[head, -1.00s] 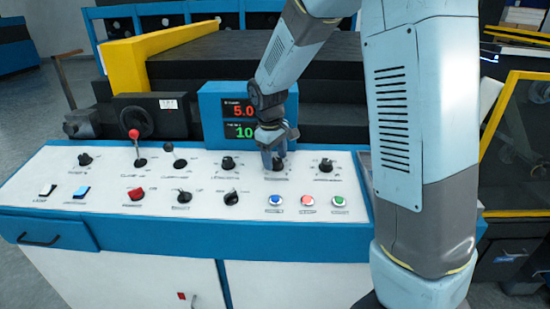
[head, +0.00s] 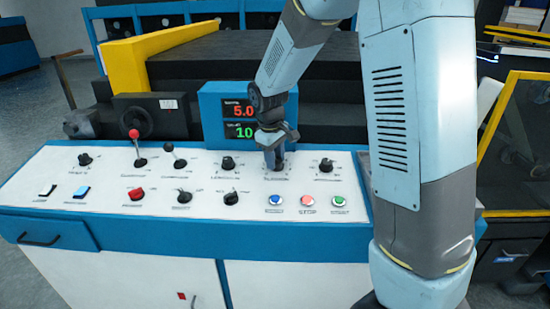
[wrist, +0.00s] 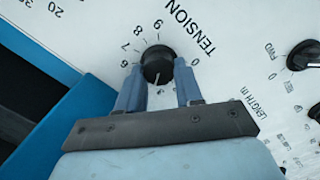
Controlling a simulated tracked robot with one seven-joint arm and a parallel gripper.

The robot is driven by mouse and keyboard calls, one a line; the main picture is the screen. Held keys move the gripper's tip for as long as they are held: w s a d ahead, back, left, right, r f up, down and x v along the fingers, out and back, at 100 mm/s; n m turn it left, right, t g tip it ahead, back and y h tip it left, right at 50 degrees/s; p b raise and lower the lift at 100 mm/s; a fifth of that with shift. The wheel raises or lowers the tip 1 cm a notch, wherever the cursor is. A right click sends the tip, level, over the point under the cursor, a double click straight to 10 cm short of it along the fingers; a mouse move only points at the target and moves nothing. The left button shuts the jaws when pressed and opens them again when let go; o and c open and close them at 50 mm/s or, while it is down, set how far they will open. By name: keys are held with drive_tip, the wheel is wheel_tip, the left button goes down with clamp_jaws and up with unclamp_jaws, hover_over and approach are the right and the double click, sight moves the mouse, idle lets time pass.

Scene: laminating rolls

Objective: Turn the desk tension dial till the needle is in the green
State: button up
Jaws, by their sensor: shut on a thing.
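The black tension dial (wrist: 158,58) sits on the white desk panel under the printed word TENSION, seen in the wrist view. Its pale pointer mark faces down in that view, towards my gripper's palm. Numbers 6 to 9 curve round its left and upper side, and a 0 is to its right. My gripper (wrist: 158,74) is shut on the dial, one blue-grey finger on each side. In the head view my gripper (head: 275,163) points down at the panel and hides most of the dial. I see no needle or green band in either view.
A blue display box (head: 225,115) behind the panel reads 5.0 in red and 10 in green. Black knobs stand close by, one to the left (head: 228,163) and one to the right (head: 326,165). Blue, red and green buttons (head: 308,201) lie in front.

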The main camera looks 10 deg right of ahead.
drive_tip(key=shift+m, duration=1.4)
drive_tip(key=o, duration=1)
drive_tip(key=shift+o, duration=0.2)
drive_tip(key=shift+r, duration=0.1)
wheel_tip(320, 180, up, 14)
drive_tip(key=a, duration=0.1)
drive_tip(key=shift+s+f, duration=0.25)
drive_tip(key=shift+s, duration=0.2)
